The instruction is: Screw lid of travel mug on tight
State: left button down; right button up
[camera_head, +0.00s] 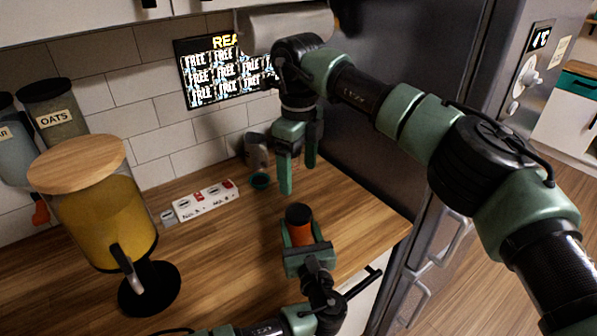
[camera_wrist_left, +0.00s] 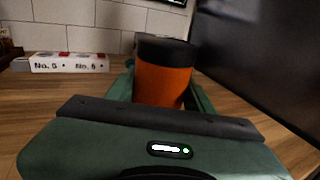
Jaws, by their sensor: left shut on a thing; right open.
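The travel mug is an orange cylinder (camera_head: 300,235) with a black top section (camera_head: 298,213), standing upright on the wooden counter. In the left wrist view the orange body (camera_wrist_left: 163,85) and black top (camera_wrist_left: 166,50) are close together and look level. I cannot tell how tightly the lid sits. My left gripper (camera_head: 298,236) is shut around the orange body, one finger on each side. My right gripper (camera_head: 298,178) hangs above and behind the mug, fingers pointing down, open and empty, apart from the black top.
A juice dispenser (camera_head: 105,220) with a wooden lid stands at left. A white and red box (camera_head: 206,200) lies by the tiled wall. The fridge (camera_head: 400,130) bounds the right.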

pick_arm(q)
jog(key=c, duration=0.5)
grip_release()
jog(key=b+v, duration=0.1)
jog(key=v, duration=0.5)
jog(key=shift+s+f, duration=0.1)
jog(key=shift+s, duration=0.25)
jog(key=shift+s+d+b, duration=0.15)
jog(key=shift+s+b, duration=0.15)
jog(key=shift+s, duration=0.25)
